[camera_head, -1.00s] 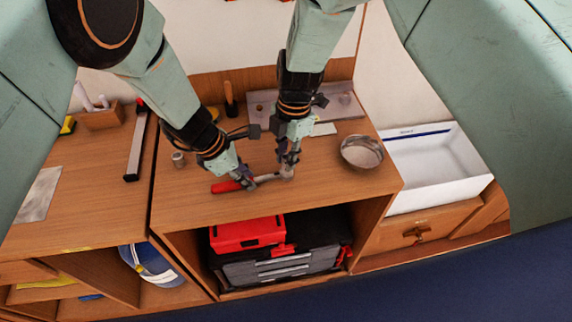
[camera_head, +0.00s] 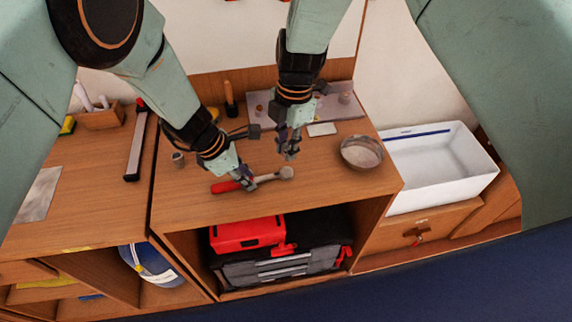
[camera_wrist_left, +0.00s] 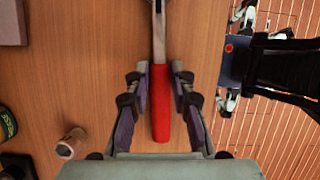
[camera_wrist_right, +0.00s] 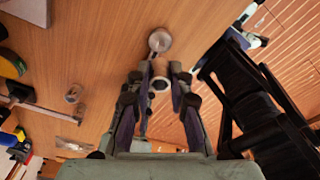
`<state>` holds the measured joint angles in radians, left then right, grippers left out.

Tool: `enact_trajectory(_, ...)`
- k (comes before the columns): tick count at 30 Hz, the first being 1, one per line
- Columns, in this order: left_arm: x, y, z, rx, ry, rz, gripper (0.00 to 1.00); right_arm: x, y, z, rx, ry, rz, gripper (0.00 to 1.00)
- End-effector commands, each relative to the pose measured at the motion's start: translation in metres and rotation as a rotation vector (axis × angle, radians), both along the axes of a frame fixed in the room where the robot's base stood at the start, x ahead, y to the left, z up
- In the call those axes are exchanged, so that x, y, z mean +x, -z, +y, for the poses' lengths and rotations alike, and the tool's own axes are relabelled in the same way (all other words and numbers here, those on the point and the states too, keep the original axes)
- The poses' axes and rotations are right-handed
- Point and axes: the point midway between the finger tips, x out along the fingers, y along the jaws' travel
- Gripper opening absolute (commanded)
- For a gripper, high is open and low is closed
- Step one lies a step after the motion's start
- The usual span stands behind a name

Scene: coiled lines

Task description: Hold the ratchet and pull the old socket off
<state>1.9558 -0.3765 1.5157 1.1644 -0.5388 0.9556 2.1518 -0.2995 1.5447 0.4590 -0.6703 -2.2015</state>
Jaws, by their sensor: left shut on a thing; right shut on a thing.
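The ratchet lies on the wooden bench, with a red handle (camera_head: 226,187) and a grey round head (camera_head: 287,173) pointing right. My left gripper (camera_head: 249,184) is shut on the ratchet near where the red handle meets the shaft. The left wrist view shows the red handle (camera_wrist_left: 161,115) between its fingers. My right gripper (camera_head: 290,156) is raised above and behind the ratchet head. It is shut on the old socket (camera_wrist_right: 160,84), a small ring-shaped piece between its fingertips. The ratchet head (camera_wrist_right: 159,40) shows apart from it. Another small cylinder (camera_head: 178,159) stands on the bench to the left.
A metal bowl (camera_head: 361,152) stands at the bench's right, beside a white sink (camera_head: 446,180). A grey tray (camera_head: 335,105) and a pale flat piece (camera_head: 322,129) lie at the back. A red-topped toolbox (camera_head: 247,233) sits on the shelf below. The bench front is clear.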

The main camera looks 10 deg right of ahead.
Motion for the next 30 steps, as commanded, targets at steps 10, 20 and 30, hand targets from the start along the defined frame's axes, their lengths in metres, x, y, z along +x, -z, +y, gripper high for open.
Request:
enact_trajectory(10, 0.000, 0.000, 0.000, 0.000, 0.000, 0.000, 0.42, 0.000, 0.000, 0.000, 0.000, 0.000, 0.000, 0.00)
enact_trajectory(20, 0.000, 0.000, 0.000, 0.000, 0.000, 0.000, 0.49, 0.000, 0.000, 0.000, 0.000, 0.000, 0.000, 0.00)
enact_trajectory(30, 0.000, -0.038, 0.016, 0.000, -0.002, -0.005, 0.49, 0.000, 0.000, 0.000, 0.000, 0.000, 0.000, 0.00)
